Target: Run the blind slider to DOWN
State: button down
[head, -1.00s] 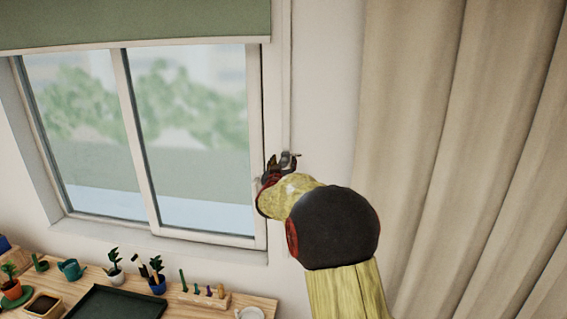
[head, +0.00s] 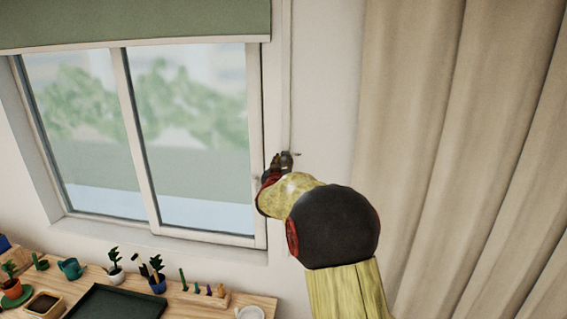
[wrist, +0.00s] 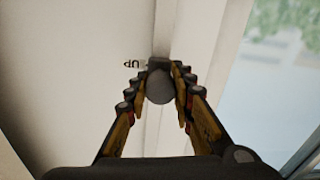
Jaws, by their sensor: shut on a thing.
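The blind slider's round grey knob (wrist: 160,90) sits between the two fingers of my gripper (wrist: 160,75) in the wrist view. My gripper is shut on it. In the head view my gripper (head: 284,160) is at the wall just right of the window, and its fingers hide most of the slider. An "UP" label (wrist: 132,64) shows beside the knob in the wrist view. A thin vertical track (head: 290,85) runs up the wall above my gripper. The green blind (head: 135,22) covers only the top of the window. No DOWN label is visible.
A beige curtain (head: 450,130) hangs to the right of my arm. The window frame (head: 272,120) is close on the left. A wooden table (head: 195,308) below holds plants, a dark tray (head: 115,303) and a white cup (head: 250,313). The wall below the gripper is partly hidden by my arm.

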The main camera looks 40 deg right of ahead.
jog(key=shift+f, duration=0.15)
notch_tip(320, 180, down, 45)
jog(key=b, duration=3)
jog(key=shift+f+b, duration=0.15)
jog(key=shift+b, duration=0.2)
jog(key=shift+a+f, duration=0.1)
jog(key=c, duration=1.7)
grip_release()
jog(key=shift+w, duration=0.1)
jog(key=shift+c, duration=0.2)
jog(key=shift+o, duration=1.2)
jog(key=v, duration=1.2)
